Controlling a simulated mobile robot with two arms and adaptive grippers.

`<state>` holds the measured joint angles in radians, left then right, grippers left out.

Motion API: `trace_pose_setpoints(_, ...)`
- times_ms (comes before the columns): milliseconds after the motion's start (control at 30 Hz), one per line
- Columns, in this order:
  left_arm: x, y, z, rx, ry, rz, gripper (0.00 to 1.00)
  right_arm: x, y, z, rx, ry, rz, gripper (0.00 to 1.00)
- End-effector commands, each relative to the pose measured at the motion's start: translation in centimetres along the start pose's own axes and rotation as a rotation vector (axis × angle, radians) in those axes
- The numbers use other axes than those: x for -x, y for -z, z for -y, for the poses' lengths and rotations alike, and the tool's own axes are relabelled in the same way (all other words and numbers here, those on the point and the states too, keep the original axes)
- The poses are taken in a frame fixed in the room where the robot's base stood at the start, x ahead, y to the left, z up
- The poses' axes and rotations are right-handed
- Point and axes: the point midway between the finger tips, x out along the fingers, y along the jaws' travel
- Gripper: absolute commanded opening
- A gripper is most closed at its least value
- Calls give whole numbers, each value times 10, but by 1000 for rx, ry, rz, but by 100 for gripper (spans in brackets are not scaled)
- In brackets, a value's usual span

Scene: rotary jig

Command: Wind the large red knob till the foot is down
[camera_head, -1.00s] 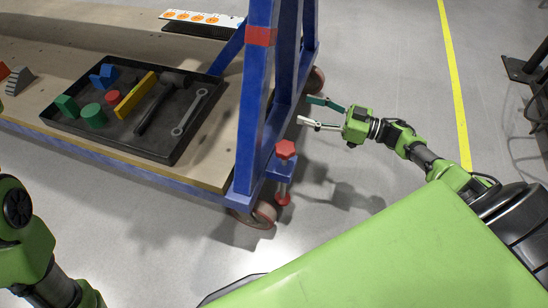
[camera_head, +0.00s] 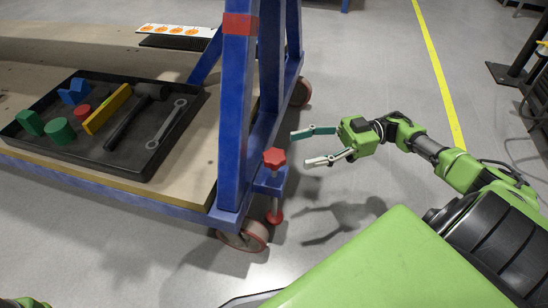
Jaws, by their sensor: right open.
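The large red knob (camera_head: 274,158) sits on top of a threaded spindle at the corner of the blue frame, in the head view. The red foot (camera_head: 274,217) is at the spindle's lower end, near the floor and beside a caster; I cannot tell whether it touches the floor. My right gripper (camera_head: 317,148) is open and empty, to the right of the knob, its fingers pointing left toward it. A gap shows between the fingertips and the knob. Of my left arm only a green bit shows at the bottom left corner; its gripper is out of view.
The blue frame (camera_head: 232,110) carries a wooden bench top. A black tray (camera_head: 100,160) on it holds blocks, a hammer and a wrench (camera_head: 167,124). A caster (camera_head: 242,236) stands left of the foot. Grey floor is clear right of the frame, up to a yellow line (camera_head: 437,70).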

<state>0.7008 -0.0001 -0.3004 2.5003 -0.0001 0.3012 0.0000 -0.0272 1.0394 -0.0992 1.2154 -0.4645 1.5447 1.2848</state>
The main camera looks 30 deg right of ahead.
Motion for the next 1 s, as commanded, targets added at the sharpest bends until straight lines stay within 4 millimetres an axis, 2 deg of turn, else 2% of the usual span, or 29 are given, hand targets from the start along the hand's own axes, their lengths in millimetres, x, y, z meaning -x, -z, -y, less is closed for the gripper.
trace_pose_setpoints(200, 19, 6, -4, 0, 0, 1, 40, -39, -4, 1, 2, 3, -3, 57)
trace_pose_setpoints(433, 33, 12, -7, 0, -1, 0, 40, -71, -3, 0, 1, 2, -2, 57)
trace_pose_setpoints(600, 37, 13, -8, 0, -1, 0, 40, -82, -1, 0, 0, 0, -1, 57)
trace_pose_setpoints(900, 37, 13, -8, 0, -1, 1, 40, -85, 0, 0, -1, -2, 0, 57)
trace_pose_setpoints(967, 37, 13, -8, 0, -1, 1, 40, -85, 0, 0, -1, -2, -1, 44)
trace_pose_setpoints(1000, 37, 13, -8, 0, -1, 1, 40, -84, 0, 0, -1, -2, -1, 34)
